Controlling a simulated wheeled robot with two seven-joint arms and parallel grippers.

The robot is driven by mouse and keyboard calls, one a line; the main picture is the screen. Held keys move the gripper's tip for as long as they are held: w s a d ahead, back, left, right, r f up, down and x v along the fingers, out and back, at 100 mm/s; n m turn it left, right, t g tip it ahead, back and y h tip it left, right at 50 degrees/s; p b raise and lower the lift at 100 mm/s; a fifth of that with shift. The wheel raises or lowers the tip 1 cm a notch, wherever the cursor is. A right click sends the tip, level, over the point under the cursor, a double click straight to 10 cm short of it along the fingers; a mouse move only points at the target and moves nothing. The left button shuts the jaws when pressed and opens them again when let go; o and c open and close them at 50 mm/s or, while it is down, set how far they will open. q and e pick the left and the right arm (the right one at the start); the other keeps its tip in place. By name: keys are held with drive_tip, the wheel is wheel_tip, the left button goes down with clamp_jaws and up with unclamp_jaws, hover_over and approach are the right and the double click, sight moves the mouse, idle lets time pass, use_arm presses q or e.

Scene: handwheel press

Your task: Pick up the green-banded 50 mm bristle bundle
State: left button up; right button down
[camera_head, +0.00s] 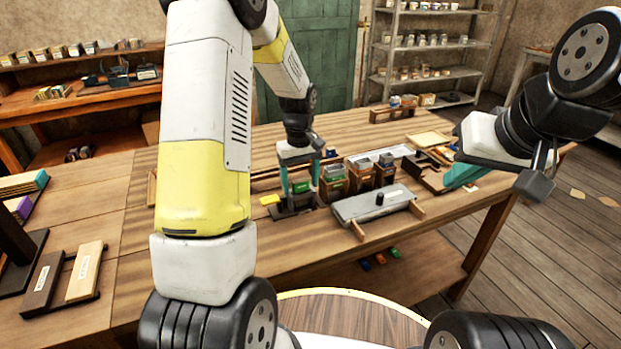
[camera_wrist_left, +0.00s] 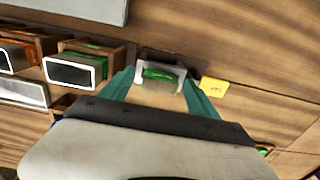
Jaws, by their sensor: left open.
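A green-topped piece (camera_head: 301,187), which looks like the green-banded bundle, sits in a dark holder (camera_head: 293,211) on the bench. In the left wrist view the green piece (camera_wrist_left: 160,76) shows within a pale grey frame. My left gripper (camera_head: 300,182) points down over it, open, with its teal fingers on either side. In the left wrist view the gripper (camera_wrist_left: 160,94) spans the piece, and I see no clear contact. Its bristles and size marking cannot be made out. My right gripper (camera_head: 460,176) is at the right over the bench; its finger gap is unclear.
A wooden box with green contents (camera_head: 333,173) stands just right of the holder, with other boxes (camera_head: 361,177) beyond. A yellow card (camera_head: 270,199) lies beside the holder. A grey plate with a black knob (camera_head: 370,205) lies to the right.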

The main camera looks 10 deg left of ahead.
use_arm(q)
drive_tip(key=shift+c, duration=0.2)
clamp_jaws()
drive_tip(key=shift+r, duration=0.15)
